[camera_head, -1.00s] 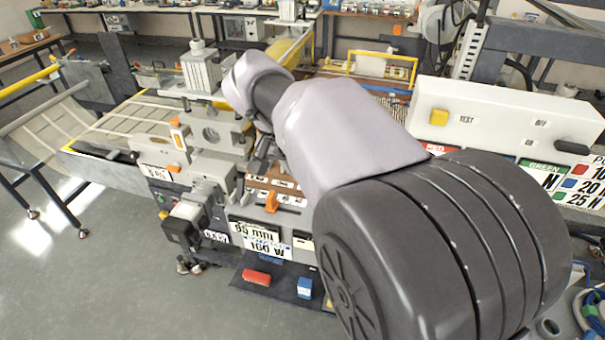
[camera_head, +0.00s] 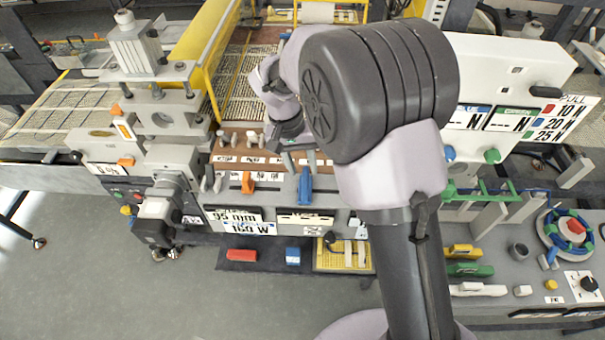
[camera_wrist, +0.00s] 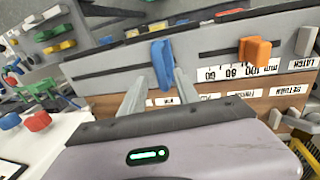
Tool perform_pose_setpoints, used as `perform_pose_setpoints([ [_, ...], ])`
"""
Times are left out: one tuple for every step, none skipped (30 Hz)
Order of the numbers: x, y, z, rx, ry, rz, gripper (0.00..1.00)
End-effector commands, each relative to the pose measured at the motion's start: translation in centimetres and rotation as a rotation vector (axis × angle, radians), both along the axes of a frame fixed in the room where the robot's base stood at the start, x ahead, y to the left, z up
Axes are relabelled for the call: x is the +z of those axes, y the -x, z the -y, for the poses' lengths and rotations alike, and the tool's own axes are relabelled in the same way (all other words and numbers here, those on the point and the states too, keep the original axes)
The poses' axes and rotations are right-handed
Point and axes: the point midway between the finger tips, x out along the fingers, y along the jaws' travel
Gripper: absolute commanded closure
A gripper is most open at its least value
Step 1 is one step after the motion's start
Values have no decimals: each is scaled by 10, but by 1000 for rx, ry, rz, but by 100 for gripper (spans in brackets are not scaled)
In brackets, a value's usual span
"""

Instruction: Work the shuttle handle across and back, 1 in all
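A blue handle (camera_head: 305,186) stands out from a dark slot in the front of the grey machine. It also shows in the wrist view (camera_wrist: 161,66). No readable label marks it as the shuttle handle, so I cannot be sure that it is. An orange handle (camera_head: 248,182) sits in another slot to its left, above a mm scale; it is right of the blue one in the wrist view (camera_wrist: 254,50). My gripper (camera_head: 300,162) is open, its fingers pointing at the blue handle. In the wrist view its fingertips (camera_wrist: 160,78) lie either side of the blue handle; contact is not clear.
A wooden strip with labels and small levers (camera_head: 240,142) runs just above the slots. Green and blue knobs (camera_head: 492,156) and a white panel (camera_head: 500,75) are at right. A yellow frame (camera_head: 210,50) rises behind.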

Motion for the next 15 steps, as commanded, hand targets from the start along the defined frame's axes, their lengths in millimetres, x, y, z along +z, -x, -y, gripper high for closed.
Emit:
perform_pose_setpoints([
  [-9, 1, 2, -1, 1, -3, 62],
  [-13, 1, 2, 0, 1, -2, 62],
  [-17, 1, 3, -1, 1, -2, 62],
  [-19, 0, 4, -1, 0, -1, 62],
  [-21, 0, 4, 0, 0, 0, 62],
  [-23, 0, 4, 0, 0, 0, 62],
  [-24, 0, 4, 0, 0, 0, 62],
  [-24, 0, 4, 0, 0, 0, 62],
  [-25, 0, 4, 0, 0, 0, 62],
  [-25, 0, 4, 0, 0, 0, 62],
  [-25, 0, 4, 0, 0, 0, 62],
  [-24, 0, 4, 0, 0, 0, 62],
  [-24, 0, 4, 0, 0, 0, 62],
  [-24, 0, 5, 0, 0, 0, 62],
  [-24, 0, 4, 0, 0, 0, 66],
])
